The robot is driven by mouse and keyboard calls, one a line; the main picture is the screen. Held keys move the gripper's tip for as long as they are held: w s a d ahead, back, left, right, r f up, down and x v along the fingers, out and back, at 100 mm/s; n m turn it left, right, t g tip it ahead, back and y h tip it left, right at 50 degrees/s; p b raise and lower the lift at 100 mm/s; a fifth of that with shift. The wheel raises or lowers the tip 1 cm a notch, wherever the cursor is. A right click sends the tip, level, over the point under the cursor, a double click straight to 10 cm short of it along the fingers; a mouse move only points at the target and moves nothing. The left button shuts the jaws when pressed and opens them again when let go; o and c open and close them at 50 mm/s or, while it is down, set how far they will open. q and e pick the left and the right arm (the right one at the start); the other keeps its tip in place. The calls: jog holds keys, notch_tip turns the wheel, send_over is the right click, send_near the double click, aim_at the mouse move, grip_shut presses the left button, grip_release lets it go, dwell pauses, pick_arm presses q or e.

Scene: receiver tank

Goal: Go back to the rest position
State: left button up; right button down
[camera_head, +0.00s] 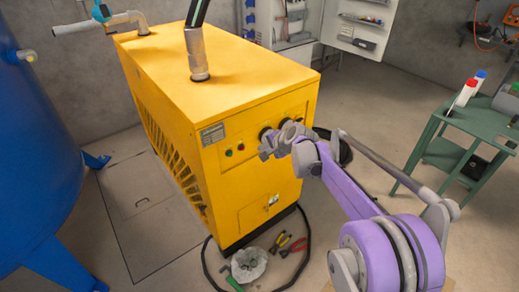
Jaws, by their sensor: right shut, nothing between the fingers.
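My right gripper (268,150) is at the end of my purple and grey arm, which comes in from the lower right. It is shut and holds nothing visible. It appears in front of the control side of the yellow machine (190,90), near its round gauges. I cannot tell whether it touches the machine. The gripper and wrist hide part of the panel. My left gripper is not in view.
A blue tank (35,150) stands at the left. A green cart (450,155) with bottles is at the right. Pliers (281,242), a crumpled pale item (249,264) and a black hose (207,262) lie on the floor. Open floor lies between machine and cart.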

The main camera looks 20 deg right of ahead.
jog(key=shift+w, duration=0.1)
dwell(0.6)
jog(key=s+a+r+n+g+p, duration=0.1)
jog(key=s+a+r+n, duration=0.1)
jog(key=s, duration=0.3)
jog(key=s+a+r+n+p, duration=0.1)
jog(key=s+a+r+n, duration=0.1)
jog(key=s, duration=0.3)
jog(key=s+a+f+n+g+h+p, duration=0.1)
jog(key=s+n, duration=0.9)
jog(key=s, duration=2)
notch_tip(320, 180, down, 3)
jog(key=g+h+p, duration=0.1)
jog(key=h+p, duration=0.1)
jog(key=shift+p, duration=0.35)
